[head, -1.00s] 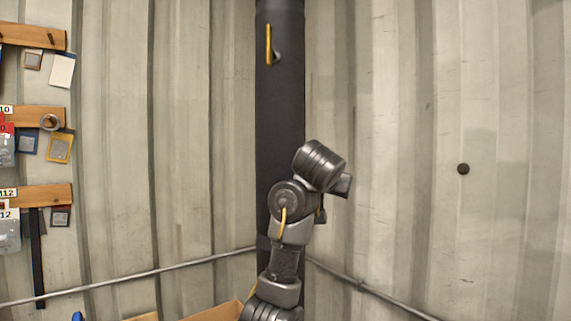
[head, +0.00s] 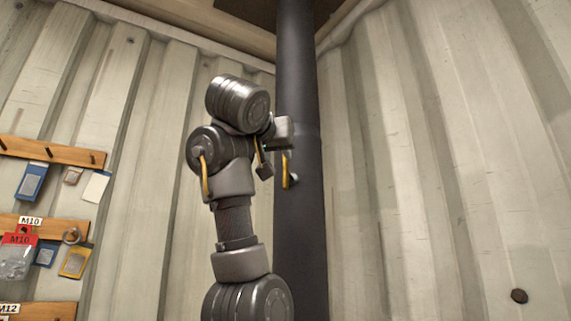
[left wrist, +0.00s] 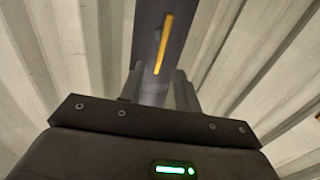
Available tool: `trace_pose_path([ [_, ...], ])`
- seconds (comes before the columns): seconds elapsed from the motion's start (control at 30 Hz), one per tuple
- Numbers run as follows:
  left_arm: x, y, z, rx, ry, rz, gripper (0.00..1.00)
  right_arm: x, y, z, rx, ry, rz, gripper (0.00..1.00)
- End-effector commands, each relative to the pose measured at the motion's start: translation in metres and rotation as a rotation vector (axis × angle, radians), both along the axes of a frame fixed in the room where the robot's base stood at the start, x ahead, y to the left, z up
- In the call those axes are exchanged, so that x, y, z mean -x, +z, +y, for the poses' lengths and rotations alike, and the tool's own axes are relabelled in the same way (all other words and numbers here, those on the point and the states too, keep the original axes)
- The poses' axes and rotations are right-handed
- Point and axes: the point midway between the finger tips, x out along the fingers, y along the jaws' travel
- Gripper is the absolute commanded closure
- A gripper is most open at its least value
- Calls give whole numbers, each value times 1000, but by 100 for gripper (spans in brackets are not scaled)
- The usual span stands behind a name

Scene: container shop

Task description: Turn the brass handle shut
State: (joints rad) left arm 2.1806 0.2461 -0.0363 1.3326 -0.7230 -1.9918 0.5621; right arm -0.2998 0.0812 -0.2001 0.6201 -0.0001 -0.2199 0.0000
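The brass handle (head: 287,172) is a yellow lever on the dark upright pipe (head: 299,230). It hangs roughly vertical along the pipe. In the left wrist view the handle (left wrist: 163,44) shows ahead, above the gripper's fingers, roughly in line with the pipe. My left gripper (head: 278,152) is raised just left of the handle in the head view. In the left wrist view its fingers (left wrist: 158,88) stand apart, with nothing seen between them but the pipe behind. No contact with the handle is visible. My right gripper is out of view.
Corrugated metal walls meet behind the pipe. Wooden peg rails (head: 52,152) with hanging packets and tags, such as a red M10 tag (head: 18,239), are on the left wall. Space right of the pipe is clear.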

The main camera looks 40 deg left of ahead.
Motion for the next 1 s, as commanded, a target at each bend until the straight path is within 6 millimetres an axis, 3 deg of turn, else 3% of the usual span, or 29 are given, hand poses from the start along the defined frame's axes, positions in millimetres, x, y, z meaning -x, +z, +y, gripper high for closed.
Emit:
trace_pose_path([
  [0.1, -16, 7, 10, 3, 2, 3, 67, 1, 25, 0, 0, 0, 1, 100],
  [0.5, -72, 4, 44, 3, 7, 1, 67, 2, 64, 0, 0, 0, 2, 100],
  [0.93, -82, 0, 49, 2, 5, -1, 67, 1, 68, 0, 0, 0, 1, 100],
  [1.0, -82, 0, 49, 2, 5, -1, 74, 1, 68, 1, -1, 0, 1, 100],
])
